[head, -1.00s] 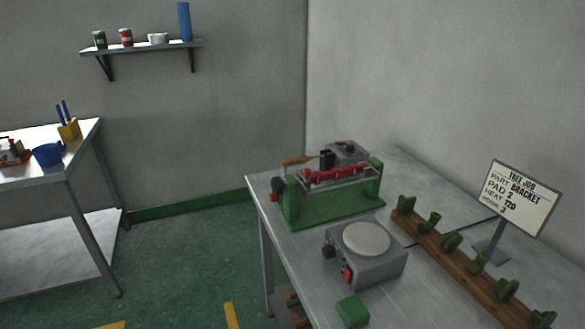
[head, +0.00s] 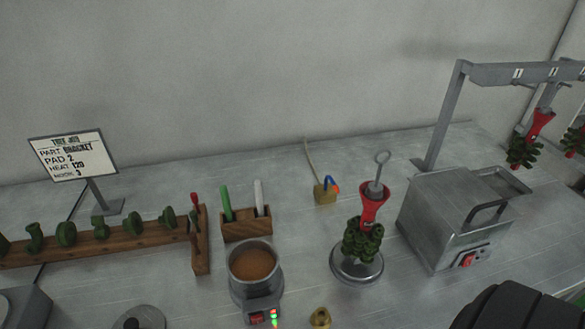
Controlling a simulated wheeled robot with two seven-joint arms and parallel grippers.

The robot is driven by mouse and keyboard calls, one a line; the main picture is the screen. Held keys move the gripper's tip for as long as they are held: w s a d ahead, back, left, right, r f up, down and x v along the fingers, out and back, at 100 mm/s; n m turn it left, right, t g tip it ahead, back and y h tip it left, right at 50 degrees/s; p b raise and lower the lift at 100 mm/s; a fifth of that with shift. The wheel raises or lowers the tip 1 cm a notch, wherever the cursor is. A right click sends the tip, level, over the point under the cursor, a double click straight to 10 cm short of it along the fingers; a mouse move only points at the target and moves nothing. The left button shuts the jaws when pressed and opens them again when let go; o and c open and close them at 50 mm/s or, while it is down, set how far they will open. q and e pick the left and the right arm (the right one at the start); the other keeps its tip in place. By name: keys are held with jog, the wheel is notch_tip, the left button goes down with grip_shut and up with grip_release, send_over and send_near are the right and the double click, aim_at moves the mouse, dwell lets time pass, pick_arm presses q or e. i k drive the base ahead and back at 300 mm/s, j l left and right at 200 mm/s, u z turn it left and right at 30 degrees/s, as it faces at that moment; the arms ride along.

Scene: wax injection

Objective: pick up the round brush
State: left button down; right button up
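I cannot pick out a round brush for certain in the head view. A small wooden holder (head: 246,228) on the bench has a green upright handle (head: 226,203) and a whitish upright handle (head: 259,197) in it; their lower ends are hidden. A thin red-topped tool (head: 194,208) stands at a wooden rack (head: 201,258) just left of the holder. Neither gripper shows. A dark rounded part of mine fills the lower right corner.
A pot of brown wax (head: 254,265) stands before the holder. Green parts line a wooden rail (head: 130,236) at left.

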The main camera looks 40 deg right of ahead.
aim_at(258, 188)
jog(key=z, duration=1)
